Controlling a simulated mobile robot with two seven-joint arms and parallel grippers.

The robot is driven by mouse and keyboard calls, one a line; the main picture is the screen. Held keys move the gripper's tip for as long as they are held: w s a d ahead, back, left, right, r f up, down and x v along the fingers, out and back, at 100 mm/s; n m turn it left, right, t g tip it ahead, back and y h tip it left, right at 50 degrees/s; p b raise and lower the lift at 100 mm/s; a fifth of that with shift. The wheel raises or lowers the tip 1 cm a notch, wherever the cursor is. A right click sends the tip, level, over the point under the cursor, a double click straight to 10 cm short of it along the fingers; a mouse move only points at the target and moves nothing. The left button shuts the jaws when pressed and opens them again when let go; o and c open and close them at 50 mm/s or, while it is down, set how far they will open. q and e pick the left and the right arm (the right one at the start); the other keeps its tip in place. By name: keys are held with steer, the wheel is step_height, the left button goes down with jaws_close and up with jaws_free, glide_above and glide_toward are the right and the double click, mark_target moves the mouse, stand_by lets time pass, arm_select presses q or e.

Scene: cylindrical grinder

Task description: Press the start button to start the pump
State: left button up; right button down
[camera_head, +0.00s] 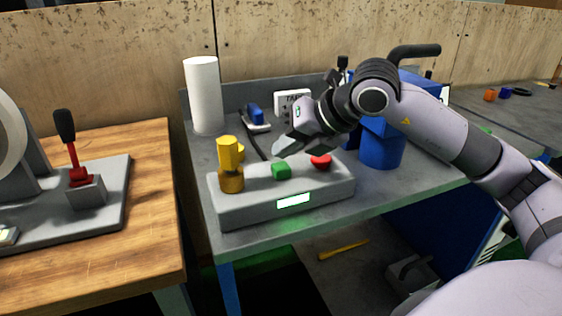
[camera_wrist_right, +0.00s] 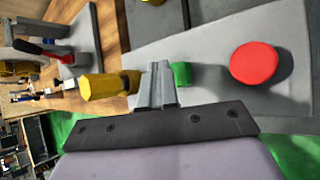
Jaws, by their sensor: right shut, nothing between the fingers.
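The grey control box (camera_head: 325,190) stands on the grey table. On its top are a green button (camera_head: 281,171), a red button (camera_head: 321,160) and a yellow knob (camera_head: 231,180). A lit panel (camera_head: 293,201) glows on its front. My right gripper (camera_head: 279,152) is shut and empty, with its tips just above and behind the green button in the head view. In the right wrist view the shut fingers (camera_wrist_right: 159,74) are beside the green button (camera_wrist_right: 181,74), and the red button (camera_wrist_right: 254,63) is to the right. I cannot tell whether the fingertips touch anything. My left gripper is not in view.
A white cylinder (camera_head: 203,95) and a blue-handled tool (camera_head: 255,117) are at the table's back. A blue machine (camera_head: 381,146) is right of the box. A wooden table (camera_head: 150,200) with a red-based lever (camera_head: 78,175) is on the left.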

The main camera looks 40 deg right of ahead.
mark_target(286, 167)
steer(key=shift+r, duration=0.1)
step_height(286, 167, up, 5)
steer(key=p, duration=0.4)
stand_by(0.9)
